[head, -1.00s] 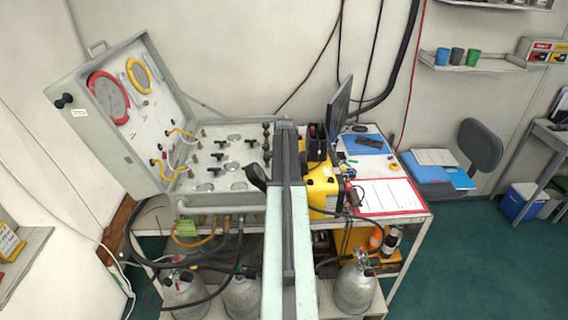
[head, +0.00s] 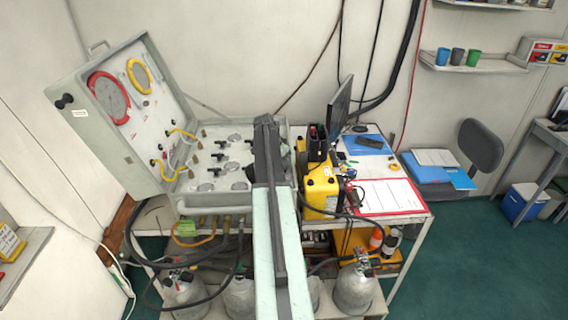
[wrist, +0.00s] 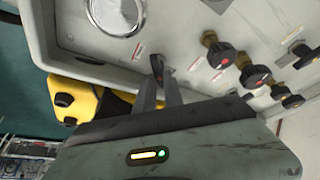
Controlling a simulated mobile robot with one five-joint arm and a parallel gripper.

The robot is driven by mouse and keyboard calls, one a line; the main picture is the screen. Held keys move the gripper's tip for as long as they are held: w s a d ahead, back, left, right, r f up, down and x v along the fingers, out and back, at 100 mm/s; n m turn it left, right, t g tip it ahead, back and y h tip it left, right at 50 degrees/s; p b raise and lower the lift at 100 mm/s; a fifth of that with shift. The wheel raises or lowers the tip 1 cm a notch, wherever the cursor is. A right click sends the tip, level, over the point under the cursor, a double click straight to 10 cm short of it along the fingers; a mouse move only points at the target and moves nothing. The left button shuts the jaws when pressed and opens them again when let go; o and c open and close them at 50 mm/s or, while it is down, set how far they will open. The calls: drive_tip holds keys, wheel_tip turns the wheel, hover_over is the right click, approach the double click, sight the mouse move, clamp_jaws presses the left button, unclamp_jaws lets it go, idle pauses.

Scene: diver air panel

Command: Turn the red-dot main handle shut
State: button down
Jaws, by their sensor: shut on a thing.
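In the head view my arm covers the handle and the gripper. The open panel case (head: 230,208) stands on the bench there.
A round gauge (wrist: 115,14) is at upper left. A yellow case (head: 320,188) stands close right of the panel in the head view.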

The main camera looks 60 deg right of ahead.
drive_tip(key=m, duration=0.1)
drive_tip(key=m+g, duration=0.1)
drive_tip(key=m, duration=0.2)
drive_tip(key=shift+w+m+y, duration=0.3)
drive_tip(key=shift+w+y, duration=0.05)
drive_tip(key=shift+y, duration=0.05)
drive_tip(key=shift+m+g+y, duration=0.5)
drive_tip(key=shift+m+g, duration=0.2)
drive_tip(key=shift+m, duration=1)
drive_tip(key=c, duration=1.5)
unclamp_jaws()
drive_tip(key=shift+w, duration=0.15)
drive_tip(key=shift+o, duration=0.2)
drive_tip(key=p+v, duration=0.7)
drive_tip(key=shift+r, duration=0.35)
